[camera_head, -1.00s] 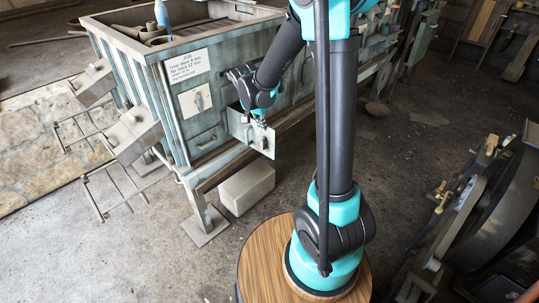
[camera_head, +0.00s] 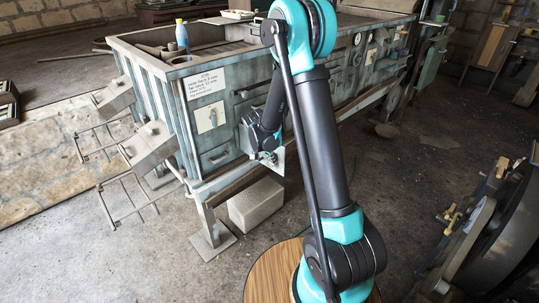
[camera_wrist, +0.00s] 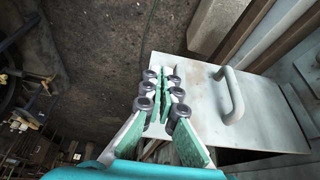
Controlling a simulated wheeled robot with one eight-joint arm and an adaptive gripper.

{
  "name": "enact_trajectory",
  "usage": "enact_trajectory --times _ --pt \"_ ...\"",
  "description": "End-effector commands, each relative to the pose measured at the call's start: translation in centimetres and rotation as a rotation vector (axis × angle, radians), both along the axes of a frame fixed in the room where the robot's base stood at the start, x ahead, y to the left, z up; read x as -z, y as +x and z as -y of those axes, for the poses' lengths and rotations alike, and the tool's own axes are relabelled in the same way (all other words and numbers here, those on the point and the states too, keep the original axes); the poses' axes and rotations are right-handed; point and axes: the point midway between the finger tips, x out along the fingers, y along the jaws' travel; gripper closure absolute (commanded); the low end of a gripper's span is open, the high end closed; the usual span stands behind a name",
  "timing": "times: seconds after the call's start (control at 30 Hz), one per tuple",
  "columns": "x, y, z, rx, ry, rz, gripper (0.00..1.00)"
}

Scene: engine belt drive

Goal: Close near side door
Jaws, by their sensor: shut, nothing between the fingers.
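The near side door is a pale metal plate that stands open, sticking out from the front of the grey-green machine (camera_head: 215,135). In the head view the door (camera_head: 279,161) is partly hidden by my gripper (camera_head: 268,158). In the wrist view the door (camera_wrist: 265,125) fills the right side, with a bar handle (camera_wrist: 233,95) on its face. My gripper (camera_wrist: 165,85) is shut and empty. Its fingertips overlap the door's outer edge, left of the handle and apart from it. I cannot tell whether they touch the plate.
A pale block (camera_head: 256,203) lies on the floor under the machine. A closed panel with a handle (camera_head: 210,117) is left of the door. Wheel-like machinery (camera_head: 490,225) is at right; the floor between is clear.

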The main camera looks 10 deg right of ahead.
Motion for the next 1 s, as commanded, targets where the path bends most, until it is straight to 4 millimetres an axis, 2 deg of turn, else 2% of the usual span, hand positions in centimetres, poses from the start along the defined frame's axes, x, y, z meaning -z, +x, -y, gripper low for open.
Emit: enact_trajectory --times 0.1,0.3,0.8,1.0 --pt "0.1 1.2 1.5 0.003 0.000 0.000 1.00" --pt "0.1 2.3 2.8 0.001 0.000 -0.001 1.00" --pt "0.1 2.7 3.2 -0.005 0.001 -0.001 1.00" --pt "0.1 3.5 4.4 -0.048 0.000 0.000 1.00"
